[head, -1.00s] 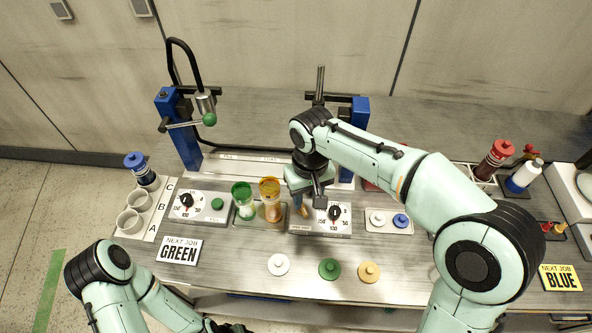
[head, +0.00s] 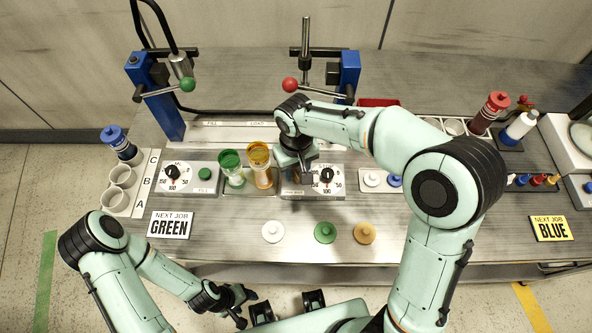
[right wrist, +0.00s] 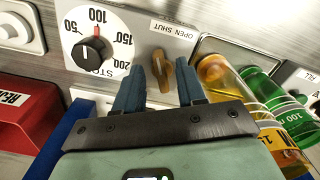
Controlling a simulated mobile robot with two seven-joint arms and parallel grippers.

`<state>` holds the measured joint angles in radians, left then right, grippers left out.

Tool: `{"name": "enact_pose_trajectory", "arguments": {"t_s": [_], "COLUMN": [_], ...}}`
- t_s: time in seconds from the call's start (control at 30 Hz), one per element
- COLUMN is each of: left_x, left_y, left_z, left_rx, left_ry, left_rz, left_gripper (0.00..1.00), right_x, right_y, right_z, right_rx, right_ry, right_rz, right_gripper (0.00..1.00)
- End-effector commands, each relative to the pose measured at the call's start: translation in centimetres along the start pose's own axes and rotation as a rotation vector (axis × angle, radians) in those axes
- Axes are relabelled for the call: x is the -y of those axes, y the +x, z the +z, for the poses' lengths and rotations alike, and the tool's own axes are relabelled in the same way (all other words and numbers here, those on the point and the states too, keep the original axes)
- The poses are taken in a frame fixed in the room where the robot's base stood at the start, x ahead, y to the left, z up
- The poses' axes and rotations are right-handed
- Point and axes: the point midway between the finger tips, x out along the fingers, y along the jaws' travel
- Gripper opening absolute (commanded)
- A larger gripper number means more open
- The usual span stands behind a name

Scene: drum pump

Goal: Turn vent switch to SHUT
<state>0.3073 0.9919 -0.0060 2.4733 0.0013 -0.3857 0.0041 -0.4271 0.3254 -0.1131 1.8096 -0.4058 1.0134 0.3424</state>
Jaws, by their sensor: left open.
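The vent switch (right wrist: 160,72) is a small brown lever knob on a grey panel, below a label (right wrist: 174,28) reading OPEN SHUT in the right wrist view. Its long side runs roughly across the label's line; I cannot tell which word it points at. My right gripper (right wrist: 160,93) is open, with its two blue fingertips to either side and just short of the switch, not visibly touching it. In the head view my right gripper (head: 298,172) is over the panel and mostly hides the switch. My left gripper (head: 240,302) is open and empty near the bottom, in front of the table.
A black dial (right wrist: 89,51) is beside the switch. Yellow (head: 259,165) and green (head: 231,168) containers stand left of the panel. A red-knobbed lever (head: 290,85) is behind.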

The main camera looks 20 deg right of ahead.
Motion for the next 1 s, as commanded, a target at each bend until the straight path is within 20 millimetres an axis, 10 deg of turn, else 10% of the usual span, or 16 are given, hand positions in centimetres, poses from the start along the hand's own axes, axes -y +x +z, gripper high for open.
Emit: {"name": "enact_pose_trajectory", "arguments": {"t_s": [0.43, 0.57, 1.0], "left_x": [0.04, 0.04, -0.19], "left_y": [0.1, 0.1, -0.38], "left_z": [0.01, 0.02, -0.15], "left_rx": [0.0, 0.0, -0.003], "left_ry": [0.0, 0.0, 0.001], "left_rz": [0.0, 0.0, 0.001], "left_gripper": [0.6, 0.6, 0.6], "right_x": [0.0, 0.0, -0.23], "right_y": [1.14, 1.13, 1.06], "right_z": [-0.02, -0.02, -0.05], "right_rx": [-0.001, -0.001, -0.001], "right_ry": [0.0, 0.0, -0.169], "right_rz": [0.0, -0.001, -0.001], "right_gripper": [0.39, 0.0, 0.0]}}
